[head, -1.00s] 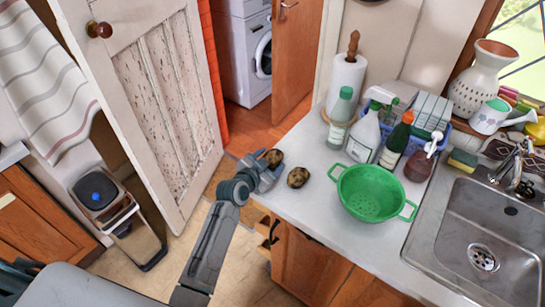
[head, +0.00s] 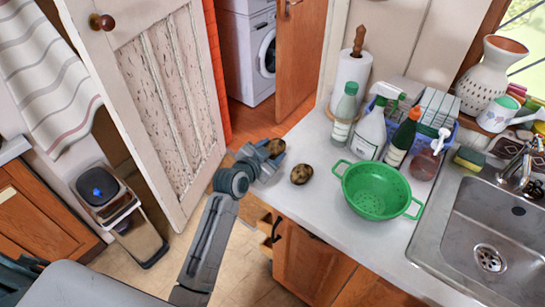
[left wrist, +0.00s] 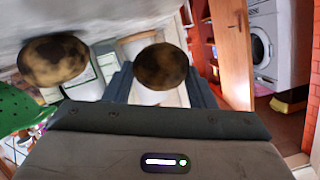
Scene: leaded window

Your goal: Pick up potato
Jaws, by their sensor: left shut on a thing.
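My left gripper (head: 268,156) is at the left end of the white counter, shut on a brown, dark-blotched potato (head: 275,147). In the left wrist view this potato (left wrist: 161,66) sits between the two fingers. A second potato (head: 301,174) lies on the counter just right of the gripper, apart from it; it also shows at the upper left of the left wrist view (left wrist: 53,61). My right gripper is not in view.
A green colander (head: 376,190) stands on the counter right of the second potato. Behind it are a paper towel roll (head: 350,80), several bottles and a sponge (head: 470,158). A steel sink (head: 490,225) is at the right. An open door (head: 160,95) stands left of the counter.

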